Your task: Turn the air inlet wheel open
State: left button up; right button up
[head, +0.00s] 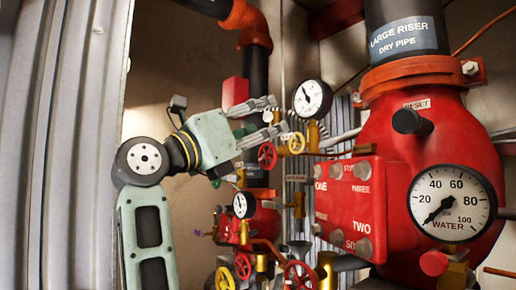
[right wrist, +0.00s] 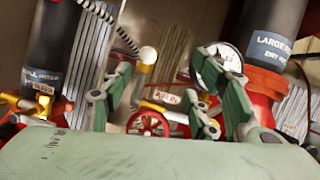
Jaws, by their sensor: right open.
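My right gripper (head: 272,117) is open, with its two fingers apart and pointing right toward the valves and gauges. Just below its fingers in the head view is a small red handwheel (head: 267,155). My left gripper is not in view.
A large red riser valve (head: 440,130) with a water gauge (head: 452,203) fills the right. A red numbered box (head: 345,205) stands before it. More wheels, including a yellow one (head: 243,266), crowd below. A corrugated metal wall (head: 60,150) is at left.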

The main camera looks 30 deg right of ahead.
jog(key=shift+r, duration=1.5)
